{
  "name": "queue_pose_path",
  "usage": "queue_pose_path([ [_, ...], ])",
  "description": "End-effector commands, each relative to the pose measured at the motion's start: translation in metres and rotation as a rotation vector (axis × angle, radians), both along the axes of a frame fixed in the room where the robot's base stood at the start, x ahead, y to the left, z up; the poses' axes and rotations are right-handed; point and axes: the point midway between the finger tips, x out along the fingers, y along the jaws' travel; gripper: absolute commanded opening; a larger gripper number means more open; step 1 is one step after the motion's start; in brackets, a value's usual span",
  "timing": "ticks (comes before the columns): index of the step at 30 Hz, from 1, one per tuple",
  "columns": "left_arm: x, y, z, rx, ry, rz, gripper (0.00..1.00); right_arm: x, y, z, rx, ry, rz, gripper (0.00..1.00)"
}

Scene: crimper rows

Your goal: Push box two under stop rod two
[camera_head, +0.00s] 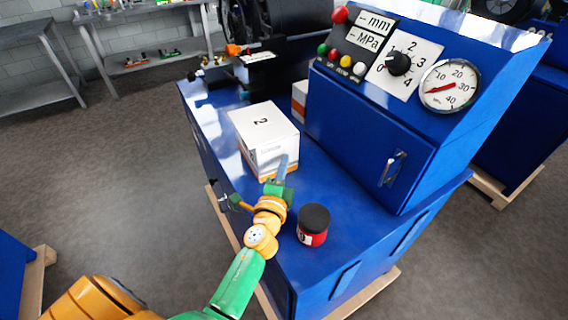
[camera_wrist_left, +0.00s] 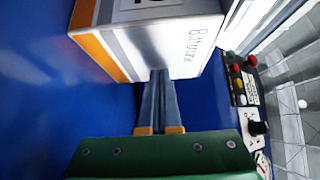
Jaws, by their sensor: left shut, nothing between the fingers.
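Box two (camera_head: 265,132), white with an orange band low on its side and a "2" on top, stands on the blue machine's top. It fills the upper part of the left wrist view (camera_wrist_left: 145,38). My left gripper (camera_head: 283,160) is shut and empty, its fingertips at the near side of the box. In the left wrist view the closed fingers (camera_wrist_left: 158,76) reach to the box's side; they look touching or very close. I cannot make out stop rod two with certainty. My right gripper is not in view.
A blue control cabinet (camera_head: 375,130) with knob and gauge stands to the right. A red jar with a black lid (camera_head: 313,226) stands near the front. A black crimper (camera_head: 285,25) is at the back.

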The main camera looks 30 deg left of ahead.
Motion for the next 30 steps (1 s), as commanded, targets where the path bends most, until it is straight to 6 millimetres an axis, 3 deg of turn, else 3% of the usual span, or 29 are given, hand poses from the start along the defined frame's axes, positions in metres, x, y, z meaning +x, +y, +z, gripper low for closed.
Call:
queue_pose_path([
  [8, 0.0, 0.001, 0.0, 0.0, 0.0, 0.0, 0.0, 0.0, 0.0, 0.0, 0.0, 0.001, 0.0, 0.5],
  [11, 0.007, 0.011, 0.0, 0.004, 0.001, -0.003, 0.0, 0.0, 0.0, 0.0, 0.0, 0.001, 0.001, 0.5],
  [17, 0.033, 0.061, -0.002, 0.005, 0.0, 0.0, 0.0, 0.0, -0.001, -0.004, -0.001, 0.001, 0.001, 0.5],
  [24, 0.064, 0.118, -0.005, 0.004, 0.0, -0.001, 0.0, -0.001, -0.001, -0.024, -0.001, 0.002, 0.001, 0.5],
  [30, 0.074, 0.14, -0.002, 0.0, 0.001, 0.001, 0.0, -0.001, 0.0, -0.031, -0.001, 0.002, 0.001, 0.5],
])
